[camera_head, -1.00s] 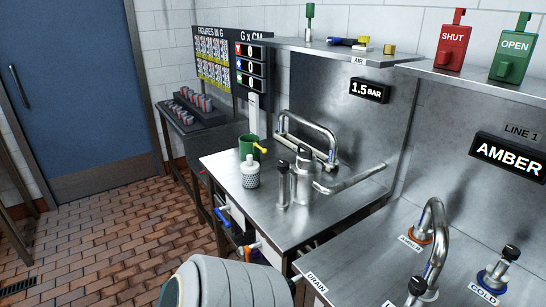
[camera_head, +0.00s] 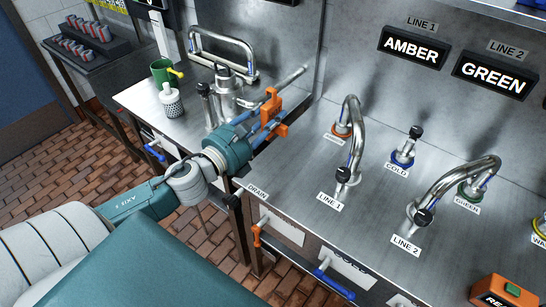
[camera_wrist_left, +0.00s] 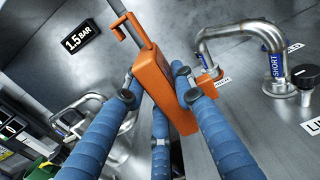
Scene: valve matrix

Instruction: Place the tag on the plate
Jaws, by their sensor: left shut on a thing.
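The orange tag (camera_head: 272,106), with a hook at its top, is gripped by my left gripper (camera_head: 268,120) above the bench edge. In the left wrist view the tag (camera_wrist_left: 160,85) stands tilted between the blue fingers of the left gripper (camera_wrist_left: 160,98), which are shut on it. Its face carries no lettering that I can read. Pale plates are fixed on the bench front: one (camera_head: 283,231) beside an orange handle and one (camera_head: 348,268) beside a blue handle. I cannot tell which plate is meant. The right gripper is out of view.
Curved taps at line 1 (camera_head: 350,135) and line 2 (camera_head: 450,185) rise from the right bench. An orange button box (camera_head: 503,293) is at lower right.

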